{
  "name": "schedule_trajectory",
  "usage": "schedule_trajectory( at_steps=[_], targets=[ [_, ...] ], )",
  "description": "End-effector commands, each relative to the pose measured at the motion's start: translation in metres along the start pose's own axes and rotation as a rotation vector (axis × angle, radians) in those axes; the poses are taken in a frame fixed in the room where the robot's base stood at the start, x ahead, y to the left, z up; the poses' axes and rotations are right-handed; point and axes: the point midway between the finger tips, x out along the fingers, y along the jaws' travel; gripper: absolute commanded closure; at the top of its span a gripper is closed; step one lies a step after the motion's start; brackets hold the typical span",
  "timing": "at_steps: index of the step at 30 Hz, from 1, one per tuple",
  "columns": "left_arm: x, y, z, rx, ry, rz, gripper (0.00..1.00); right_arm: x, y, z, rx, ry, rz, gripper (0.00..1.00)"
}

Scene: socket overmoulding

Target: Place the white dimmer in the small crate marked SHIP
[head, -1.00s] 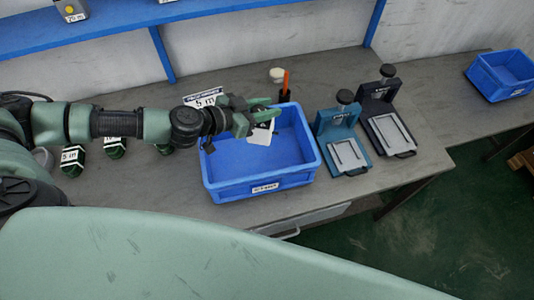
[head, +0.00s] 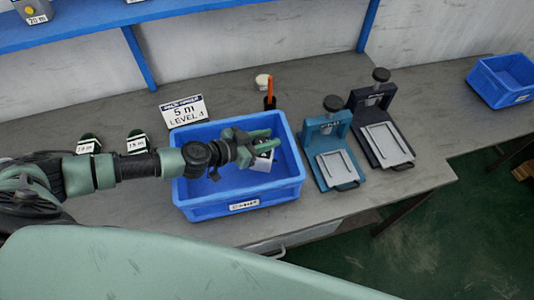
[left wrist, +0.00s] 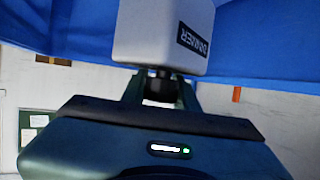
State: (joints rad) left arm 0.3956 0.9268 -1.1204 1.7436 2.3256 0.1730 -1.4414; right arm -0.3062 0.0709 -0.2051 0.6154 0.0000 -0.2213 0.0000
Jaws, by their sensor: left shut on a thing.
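My left gripper (head: 265,146) is shut on the white dimmer (head: 263,163), a small white block. In the left wrist view the dimmer (left wrist: 150,30) fills the top, its dark label reading DIMMER, with the gripper (left wrist: 160,88) below it. In the head view the gripper and dimmer are over the right part of a blue crate (head: 244,206) on the bench. I cannot tell if the dimmer touches the crate. The crate's front label is too small to read surely. A second blue crate (head: 520,97) stands far right, its label also unreadable. My right gripper is not in view.
An orange-handled tool (head: 269,88) stands in a dark holder there. A teal press fixture (head: 333,150) and a dark one (head: 378,125) stand right of the crate. A blue shelf runs above.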

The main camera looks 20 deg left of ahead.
Motion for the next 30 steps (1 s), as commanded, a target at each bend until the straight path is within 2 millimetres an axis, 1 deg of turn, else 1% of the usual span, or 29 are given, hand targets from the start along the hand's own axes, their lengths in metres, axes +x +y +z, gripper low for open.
schedule_trajectory(
  at_steps=[1, 5, 9, 12, 21, 26, 27, 28, 29, 30],
  targets=[
    [0.004, 0.000, 0.008, -0.001, 0.001, -0.001, 1.00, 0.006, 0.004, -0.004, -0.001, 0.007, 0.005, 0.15],
    [0.007, 0.000, 0.015, -0.001, 0.002, 0.000, 1.00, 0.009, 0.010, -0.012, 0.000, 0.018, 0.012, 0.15],
    [0.015, 0.001, 0.036, -0.003, 0.000, 0.000, 1.00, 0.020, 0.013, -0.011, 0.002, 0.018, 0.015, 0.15],
    [0.019, 0.001, 0.045, -0.002, 0.000, 0.000, 1.00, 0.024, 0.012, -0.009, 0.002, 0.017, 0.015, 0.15],
    [0.019, 0.000, 0.046, 0.001, 0.002, -0.001, 1.00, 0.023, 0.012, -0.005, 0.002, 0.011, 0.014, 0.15],
    [0.021, 0.000, 0.051, 0.001, 0.001, -0.001, 1.00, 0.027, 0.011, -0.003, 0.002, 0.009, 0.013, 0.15],
    [0.021, 0.000, 0.050, 0.001, 0.001, -0.001, 0.59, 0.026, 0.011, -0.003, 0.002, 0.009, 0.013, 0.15],
    [0.020, 0.000, 0.050, 0.001, 0.000, 0.000, 0.51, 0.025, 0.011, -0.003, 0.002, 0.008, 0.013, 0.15],
    [0.020, 0.000, 0.050, 0.001, 0.000, 0.000, 0.49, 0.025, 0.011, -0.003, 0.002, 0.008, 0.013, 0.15],
    [0.020, 0.000, 0.050, 0.001, 0.000, 0.000, 0.49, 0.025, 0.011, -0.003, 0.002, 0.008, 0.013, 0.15]
  ],
)
